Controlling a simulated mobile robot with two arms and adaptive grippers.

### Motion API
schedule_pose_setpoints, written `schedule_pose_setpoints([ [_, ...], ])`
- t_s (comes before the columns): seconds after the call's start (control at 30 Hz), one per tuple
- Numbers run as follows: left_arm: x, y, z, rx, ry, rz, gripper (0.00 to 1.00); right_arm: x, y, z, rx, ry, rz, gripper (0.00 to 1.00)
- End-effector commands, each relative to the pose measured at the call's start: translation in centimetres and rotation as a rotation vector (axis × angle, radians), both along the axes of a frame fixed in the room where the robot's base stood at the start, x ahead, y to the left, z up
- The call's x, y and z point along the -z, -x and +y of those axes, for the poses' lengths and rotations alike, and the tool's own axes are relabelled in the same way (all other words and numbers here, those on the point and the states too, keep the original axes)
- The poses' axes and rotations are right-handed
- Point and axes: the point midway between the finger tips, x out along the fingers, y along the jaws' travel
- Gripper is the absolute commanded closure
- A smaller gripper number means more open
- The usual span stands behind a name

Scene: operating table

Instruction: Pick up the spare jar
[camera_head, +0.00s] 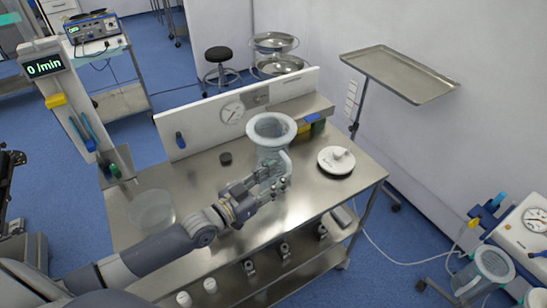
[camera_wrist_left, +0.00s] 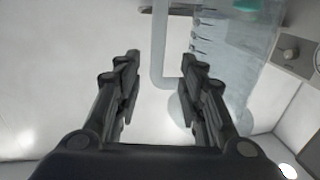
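A clear jar with a thick pale rim (camera_head: 271,127) stands upright on the steel table (camera_head: 310,205), in front of the white panel. Its handle faces my left gripper (camera_head: 277,183). In the left wrist view, the jar's marked wall (camera_wrist_left: 232,50) is at the upper right, and its handle (camera_wrist_left: 158,50) shows in the gap between the two fingers of my left gripper (camera_wrist_left: 160,60). The fingers are apart; I see no contact with the handle. My right gripper is not in view.
A white round lid (camera_head: 337,160) lies right of the jar. A black cap (camera_head: 226,158) and a low clear round vessel (camera_head: 152,210) are to its left. The white panel (camera_head: 190,135) with a gauge borders the table's back. Small white containers (camera_head: 184,299) show at the lower shelf.

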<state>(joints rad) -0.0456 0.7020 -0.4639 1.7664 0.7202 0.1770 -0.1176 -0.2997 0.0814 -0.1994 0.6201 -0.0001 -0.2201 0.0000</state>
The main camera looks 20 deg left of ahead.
Motion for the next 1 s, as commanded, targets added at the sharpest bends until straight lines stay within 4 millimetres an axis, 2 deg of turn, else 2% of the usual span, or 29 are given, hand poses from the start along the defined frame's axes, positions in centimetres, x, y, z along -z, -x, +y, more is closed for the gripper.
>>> schedule_pose_setpoints([
  [0.33,0.4,-3.7,-2.2,0.0,0.001,-0.002,0.63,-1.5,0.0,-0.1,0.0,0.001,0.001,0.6],
  [0.67,0.6,-4.2,-2.6,0.0,0.0,0.0,0.63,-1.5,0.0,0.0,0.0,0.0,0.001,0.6],
  [0.77,0.6,-4.2,-2.6,0.001,0.0,0.0,0.81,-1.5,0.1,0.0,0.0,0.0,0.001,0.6],
  [0.83,0.6,-4.2,-2.6,0.001,0.0,0.0,0.97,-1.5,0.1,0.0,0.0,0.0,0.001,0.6],
  [0.87,0.6,-4.2,-2.6,0.001,0.0,0.0,1.0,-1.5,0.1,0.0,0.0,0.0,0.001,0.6],
  [1.0,0.4,-4.3,-2.5,0.0,0.0,-0.004,1.0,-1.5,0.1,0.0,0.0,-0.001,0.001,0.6],
])
